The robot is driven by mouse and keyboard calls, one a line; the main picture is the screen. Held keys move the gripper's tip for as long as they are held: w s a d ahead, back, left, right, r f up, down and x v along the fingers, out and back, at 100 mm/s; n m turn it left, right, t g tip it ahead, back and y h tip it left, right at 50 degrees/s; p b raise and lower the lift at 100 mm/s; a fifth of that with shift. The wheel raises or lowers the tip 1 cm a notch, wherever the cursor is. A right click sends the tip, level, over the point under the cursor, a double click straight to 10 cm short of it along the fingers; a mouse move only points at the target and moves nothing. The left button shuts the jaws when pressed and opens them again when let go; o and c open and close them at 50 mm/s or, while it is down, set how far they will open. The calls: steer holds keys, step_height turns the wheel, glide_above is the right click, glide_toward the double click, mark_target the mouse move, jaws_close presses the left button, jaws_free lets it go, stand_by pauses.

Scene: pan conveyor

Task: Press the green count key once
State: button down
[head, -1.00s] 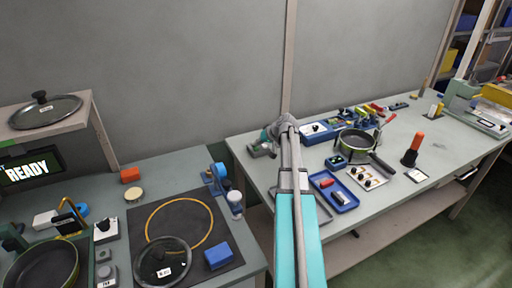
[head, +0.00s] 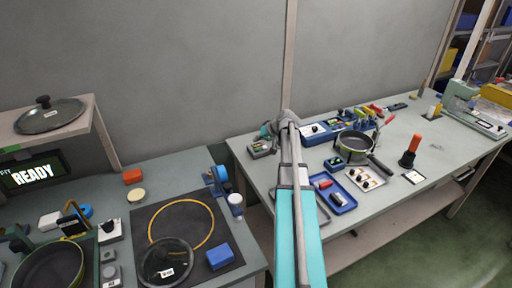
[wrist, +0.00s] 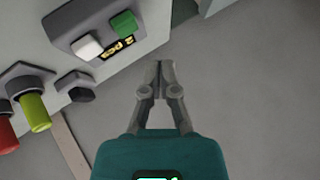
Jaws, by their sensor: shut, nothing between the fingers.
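The green count key (wrist: 124,24) is a green block on a grey counter box (wrist: 62,22) at the upper left of the wrist view. A white key (wrist: 87,46) is beside it, and a small display (wrist: 117,47) reads "2 pcs". My gripper (wrist: 160,66) is shut and empty, with its tips below and right of the green key in the picture, apart from it.
In the wrist view a yellow-green knob (wrist: 34,112), a red knob (wrist: 5,138) and a dark hex knob (wrist: 80,93) stand near the box. In the head view a pan (head: 354,146) and a blue tray (head: 345,205) are on the right table. A gap separates the tables.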

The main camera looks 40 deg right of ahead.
steer(key=shift+r+p, duration=1.1)
steer(key=shift+r, duration=0.25)
steer(key=shift+s, duration=0.15)
